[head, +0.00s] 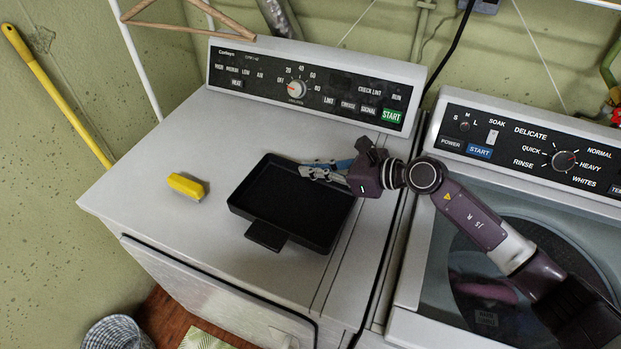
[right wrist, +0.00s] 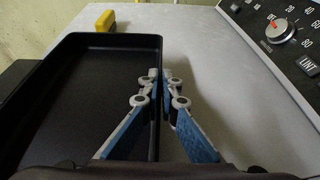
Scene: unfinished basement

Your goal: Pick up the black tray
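The black tray (head: 268,203) is a shallow rectangular pan with a short handle tab toward the front. It appears to rest flat and empty on top of the dryer. My right gripper (head: 304,171) reaches in from the right to the tray's back right edge. In the right wrist view the tray (right wrist: 80,95) fills the left side. My right gripper (right wrist: 161,78) has one finger inside the tray and one outside, closed together on the wall between them. My left gripper is not in view.
A yellow brush (head: 186,186) lies on the dryer top (head: 130,185) left of the tray. The dryer's control panel (head: 310,88) rises behind. A washer (head: 430,290) stands to the right, under my right arm. A patterned basket (head: 117,332) is on the floor below.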

